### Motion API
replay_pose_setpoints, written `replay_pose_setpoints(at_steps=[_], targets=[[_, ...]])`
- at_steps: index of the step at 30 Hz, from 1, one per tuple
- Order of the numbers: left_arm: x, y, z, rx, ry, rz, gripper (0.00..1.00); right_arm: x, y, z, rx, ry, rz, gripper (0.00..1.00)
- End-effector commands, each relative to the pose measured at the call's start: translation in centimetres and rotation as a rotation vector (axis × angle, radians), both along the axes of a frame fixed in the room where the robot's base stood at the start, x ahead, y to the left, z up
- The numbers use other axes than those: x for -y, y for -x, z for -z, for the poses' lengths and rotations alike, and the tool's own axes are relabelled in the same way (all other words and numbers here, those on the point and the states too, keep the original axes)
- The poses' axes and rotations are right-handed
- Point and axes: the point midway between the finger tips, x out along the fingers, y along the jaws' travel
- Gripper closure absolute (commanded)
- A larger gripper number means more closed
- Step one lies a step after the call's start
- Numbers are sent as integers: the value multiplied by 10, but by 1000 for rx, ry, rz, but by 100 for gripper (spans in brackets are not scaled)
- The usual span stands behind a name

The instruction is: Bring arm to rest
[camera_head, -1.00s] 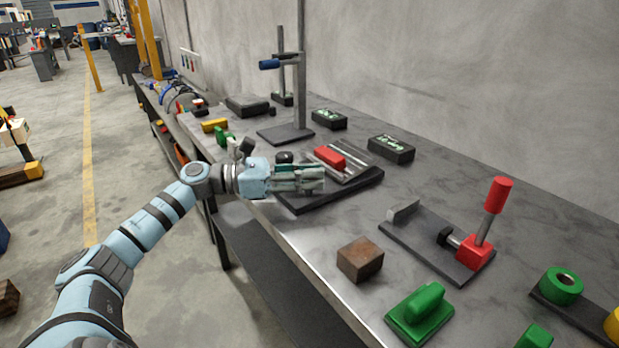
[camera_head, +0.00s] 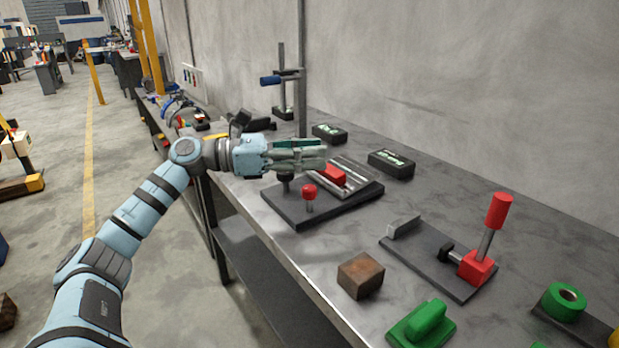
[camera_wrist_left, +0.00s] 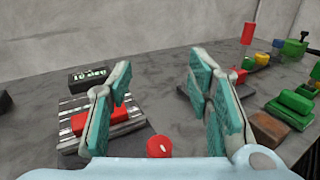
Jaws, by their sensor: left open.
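My left arm comes in from the left in the head view. Its gripper (camera_head: 308,152) hangs above the far part of the bench, over the left side of a black fixture plate (camera_head: 327,212) with a red block (camera_head: 330,176) and a red knob (camera_head: 309,190). In the left wrist view the fingers (camera_wrist_left: 163,105) are spread apart with nothing between them. The red knob (camera_wrist_left: 159,147) shows low between the fingers and the red block (camera_wrist_left: 100,119) shows behind the left finger. My right gripper is not in view.
The grey bench (camera_head: 295,238) runs along a wall. A rusty brown block (camera_head: 360,275), a green handled block (camera_head: 421,325) and a red-handled clamp (camera_head: 478,265) stand nearer. A tall stand (camera_head: 301,95) rises behind. Black boxes (camera_head: 391,162) lie near the wall.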

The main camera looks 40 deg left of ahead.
Motion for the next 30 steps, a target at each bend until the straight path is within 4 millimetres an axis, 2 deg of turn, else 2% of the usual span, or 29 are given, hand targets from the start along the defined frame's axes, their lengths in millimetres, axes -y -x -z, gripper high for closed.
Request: replay_pose_setpoints(at_steps=[1,4,20,22,26,30], targets=[[0,0,-8,4,1,1,54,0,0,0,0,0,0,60],[0,0,-15,0,1,-1,54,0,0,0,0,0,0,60],[0,0,-17,-1,1,0,54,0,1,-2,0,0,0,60],[0,0,-26,-1,1,0,54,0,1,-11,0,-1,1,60],[0,0,-56,-1,1,0,54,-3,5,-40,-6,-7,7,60],[0,0,-79,-1,1,0,54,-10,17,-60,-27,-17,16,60]])
